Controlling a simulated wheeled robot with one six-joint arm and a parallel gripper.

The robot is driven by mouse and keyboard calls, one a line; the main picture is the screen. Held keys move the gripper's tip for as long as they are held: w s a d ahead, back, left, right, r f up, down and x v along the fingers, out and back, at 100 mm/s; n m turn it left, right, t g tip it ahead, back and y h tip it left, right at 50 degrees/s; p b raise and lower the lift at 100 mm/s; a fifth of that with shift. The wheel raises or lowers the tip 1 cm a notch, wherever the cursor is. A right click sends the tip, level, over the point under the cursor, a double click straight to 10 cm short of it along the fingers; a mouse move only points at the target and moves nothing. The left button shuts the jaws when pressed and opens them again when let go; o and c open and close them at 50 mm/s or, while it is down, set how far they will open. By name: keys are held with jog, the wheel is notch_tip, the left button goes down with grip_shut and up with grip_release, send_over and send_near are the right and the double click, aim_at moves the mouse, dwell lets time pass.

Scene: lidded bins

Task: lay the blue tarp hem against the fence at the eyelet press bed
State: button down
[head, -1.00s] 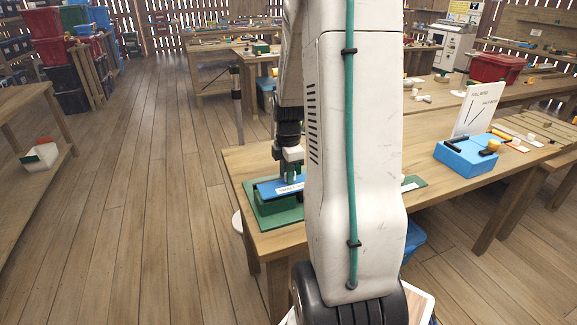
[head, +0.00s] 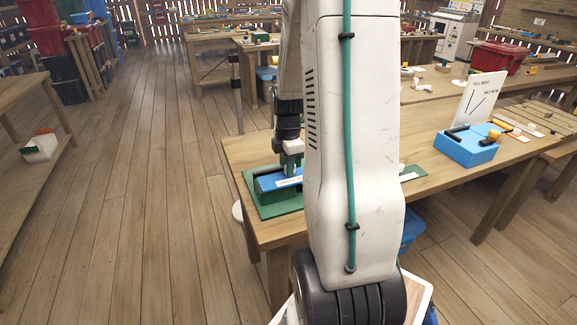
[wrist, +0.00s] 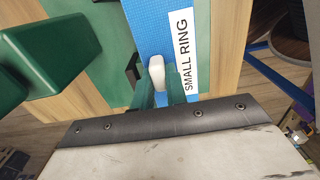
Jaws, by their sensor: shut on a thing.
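The blue tarp hem (head: 267,184) is a flat blue strip over the green eyelet press bed (head: 283,209) at the near table's left end. In the wrist view the hem (wrist: 162,22) carries a white "SMALL RING" label (wrist: 187,62). My gripper (head: 291,171) points down at the hem, its green fingers (wrist: 160,92) shut around a small white piece on it. A dark bracket (wrist: 132,71) stands close beside the hem's left edge; I cannot tell whether they touch. My arm hides part of the bed's right side.
A large green part (wrist: 40,50) is left of the hem in the wrist view. A blue box (head: 465,149) and a white sign board (head: 479,100) stand farther right on the table. The floor to the left is open.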

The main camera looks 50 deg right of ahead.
jog(key=shift+f, duration=0.3)
dwell(0.7)
jog(key=c, duration=1.3)
grip_release()
notch_tip(320, 180, up, 8)
jog(key=shift+f, duration=0.1)
